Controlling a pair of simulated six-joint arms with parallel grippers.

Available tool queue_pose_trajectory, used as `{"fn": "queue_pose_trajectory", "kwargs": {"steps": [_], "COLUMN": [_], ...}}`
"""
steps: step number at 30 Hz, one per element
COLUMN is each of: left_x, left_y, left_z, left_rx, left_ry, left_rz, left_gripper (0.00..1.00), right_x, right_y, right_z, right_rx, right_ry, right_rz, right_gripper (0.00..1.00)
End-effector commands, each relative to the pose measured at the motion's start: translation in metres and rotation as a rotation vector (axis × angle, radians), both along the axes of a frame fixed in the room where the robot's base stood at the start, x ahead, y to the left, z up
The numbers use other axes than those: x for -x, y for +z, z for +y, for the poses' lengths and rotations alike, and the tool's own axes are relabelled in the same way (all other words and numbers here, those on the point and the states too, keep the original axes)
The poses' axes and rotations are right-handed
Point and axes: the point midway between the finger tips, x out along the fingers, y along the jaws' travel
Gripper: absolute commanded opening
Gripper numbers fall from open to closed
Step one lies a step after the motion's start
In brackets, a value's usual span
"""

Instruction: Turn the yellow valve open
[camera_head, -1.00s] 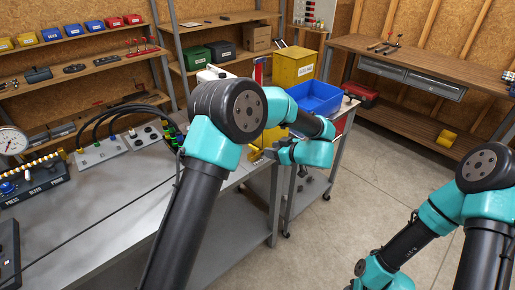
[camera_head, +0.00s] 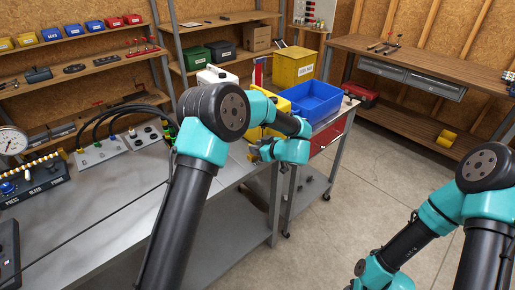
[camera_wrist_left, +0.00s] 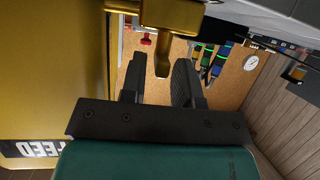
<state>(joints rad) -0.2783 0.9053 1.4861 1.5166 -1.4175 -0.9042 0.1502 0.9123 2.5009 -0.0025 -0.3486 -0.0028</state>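In the left wrist view a yellow block (camera_wrist_left: 52,75) with a partly cut-off label reading "FEED" fills the left side. A brass-yellow valve handle (camera_wrist_left: 163,50) hangs down from the top, in front of my left gripper's fingertips. My left gripper (camera_wrist_left: 160,78) is open, with its two dark fingers apart. The handle's lower end appears in the gap between them; I cannot tell whether it touches either finger. In the head view the left gripper (camera_head: 257,151) is beside the yellow assembly (camera_head: 272,120), which my arm partly hides. My right gripper is outside the frames.
A blue bin (camera_head: 314,98) and a yellow box (camera_head: 293,66) stand behind my left gripper. A white jug (camera_head: 216,76) is behind my left elbow. Grey control boxes with black hoses (camera_head: 97,151) stand on the metal bench (camera_head: 130,195). Floor (camera_head: 330,235) is clear at right.

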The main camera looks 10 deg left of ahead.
Motion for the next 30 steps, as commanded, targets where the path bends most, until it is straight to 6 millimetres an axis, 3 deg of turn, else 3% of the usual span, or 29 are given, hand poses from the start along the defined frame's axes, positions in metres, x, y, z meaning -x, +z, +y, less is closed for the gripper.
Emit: {"fn": "queue_pose_trajectory", "kwargs": {"steps": [9, 30], "left_x": [0.0001, -0.0022], "left_y": [0.0001, -0.0001], "left_z": [-0.0002, -0.0012], "left_rx": [0.000, 0.000], "left_ry": [0.000, 0.133], "left_rz": [0.000, 0.001], "left_gripper": [0.00, 0.00], "right_x": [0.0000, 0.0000], "right_y": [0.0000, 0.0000], "right_z": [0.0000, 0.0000], "right_rx": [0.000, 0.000], "right_ry": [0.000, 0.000], "right_rz": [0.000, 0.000], "right_gripper": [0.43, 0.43]}}
